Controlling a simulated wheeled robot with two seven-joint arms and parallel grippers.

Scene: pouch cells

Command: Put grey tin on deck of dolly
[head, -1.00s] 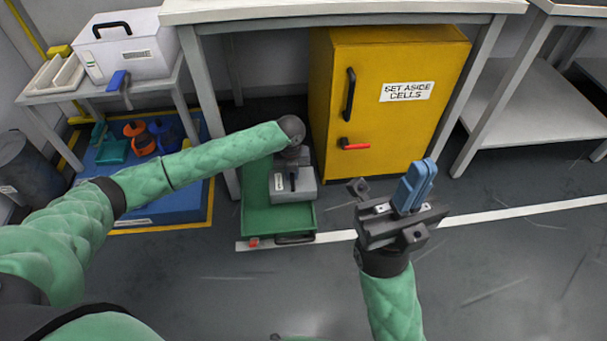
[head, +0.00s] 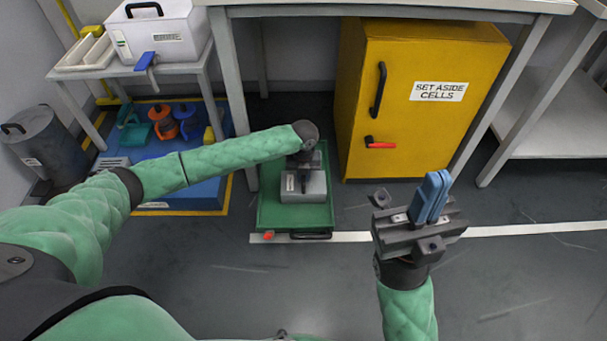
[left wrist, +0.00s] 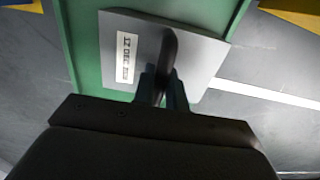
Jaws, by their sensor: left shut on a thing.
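The grey tin (head: 303,186) is a box with a dark handle on top and a white label. It is over the green deck of the dolly (head: 270,212), within its edges in the head view. My left gripper (head: 304,165) is shut on the tin's handle from above. The left wrist view shows the fingers (left wrist: 161,90) around the handle, with the tin (left wrist: 195,65) over the green deck (left wrist: 85,50). I cannot tell whether the tin's underside touches the deck. My right gripper (head: 431,196) is empty, its blue fingers pointing up and close together.
A yellow cabinet (head: 425,100) marked "SET ASIDE CELLS" stands right of the dolly, under a bench (head: 390,8). A blue platform (head: 190,195) with coloured items is on the left, beside a dark grey drum (head: 45,145). The floor in front is clear.

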